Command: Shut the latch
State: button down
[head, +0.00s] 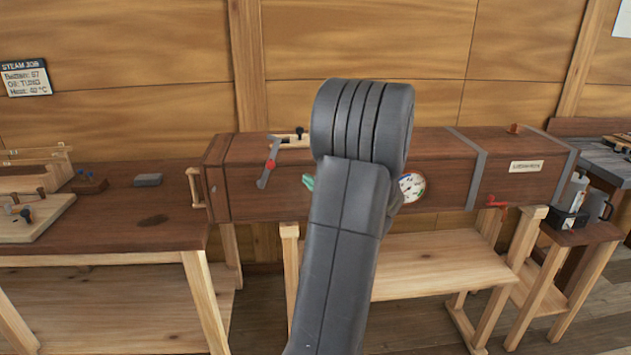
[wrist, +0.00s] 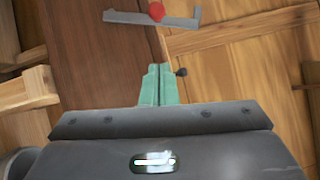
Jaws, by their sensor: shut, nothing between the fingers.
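The latch (head: 266,174) is a grey bar with a red knob at its middle, on the front face of the long brown wooden box (head: 440,168) near its left end. In the head view it slants, top leaning right. In the wrist view the latch (wrist: 130,17) lies across the top of the picture, with a bent end at the right. My gripper (wrist: 157,86) has green fingers, shut together and empty, pointing toward the latch with a gap between. In the head view its green tip (head: 308,182) shows right of the latch; my arm hides the rest.
The box has a round gauge (head: 412,187), a red lever (head: 492,202) and a pale handle (head: 194,187) at its left end. A dark-topped bench (head: 120,225) with a grey block (head: 147,180) stands left.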

aim_at(269, 167)
jog(key=w+a+p, duration=0.1)
jog(key=a, duration=0.1)
jog(key=w+a+p, duration=0.1)
jog(key=w+a, duration=0.1)
jog(key=w+a+r, duration=0.1)
jog(key=w+a, duration=0.1)
jog(key=shift+a+r+p, duration=0.1)
jog(key=shift+a+p, duration=0.25)
jog(key=shift+p, duration=0.05)
jog(key=shift+r, duration=0.1)
